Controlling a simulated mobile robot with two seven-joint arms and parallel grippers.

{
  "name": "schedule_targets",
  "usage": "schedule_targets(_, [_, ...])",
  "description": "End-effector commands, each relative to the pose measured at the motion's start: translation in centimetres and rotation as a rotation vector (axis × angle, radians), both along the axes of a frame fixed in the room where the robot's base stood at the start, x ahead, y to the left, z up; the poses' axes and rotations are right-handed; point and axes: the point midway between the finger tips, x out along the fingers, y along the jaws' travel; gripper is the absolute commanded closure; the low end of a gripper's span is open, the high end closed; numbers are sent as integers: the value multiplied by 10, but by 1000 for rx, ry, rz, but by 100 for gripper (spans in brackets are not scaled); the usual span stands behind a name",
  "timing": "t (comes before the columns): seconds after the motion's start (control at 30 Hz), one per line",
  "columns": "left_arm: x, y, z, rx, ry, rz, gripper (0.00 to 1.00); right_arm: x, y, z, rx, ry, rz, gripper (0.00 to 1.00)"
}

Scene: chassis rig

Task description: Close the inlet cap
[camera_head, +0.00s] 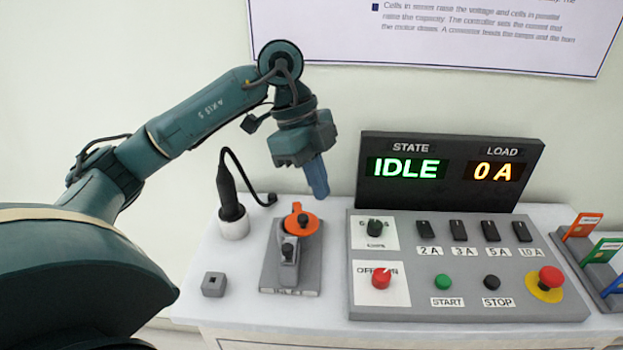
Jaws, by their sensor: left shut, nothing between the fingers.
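A grey plate (270,257) lies on the white bench. An orange round piece with a small upright knob, which looks like the inlet cap (306,226), sits at the plate's far right part. A grey raised fitting (289,262) stands just in front of it and partly overlaps it in view. I cannot tell whether the cap covers an opening. My left gripper (319,190) is shut and empty, pointing down above and slightly behind the orange cap, with its fingertips apparently apart from it. My right gripper is not in view.
A black plug with a cable stands in a white holder (234,226) left of the plate. A small grey block (214,285) lies at front left. A control panel (460,306) with switches stands close on the right, below a display (450,171) reading IDLE and 0 A.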

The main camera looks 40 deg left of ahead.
Motion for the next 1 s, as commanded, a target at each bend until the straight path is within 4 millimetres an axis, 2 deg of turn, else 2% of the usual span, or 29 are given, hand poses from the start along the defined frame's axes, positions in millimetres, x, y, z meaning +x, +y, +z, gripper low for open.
schedule_targets(0.1, [-1,-10,-26,-1,5,-4,100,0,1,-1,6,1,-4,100])
schedule_targets(0.33, [0,-26,-71,-1,4,-5,100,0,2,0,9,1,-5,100])
schedule_targets(0.4, [0,-9,-68,2,1,4,100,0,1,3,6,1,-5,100])
schedule_targets(0.6, [-1,12,-71,0,0,0,100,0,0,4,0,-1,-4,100])
schedule_targets(1.0, [-1,16,-71,-1,-1,-3,100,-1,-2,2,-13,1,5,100])
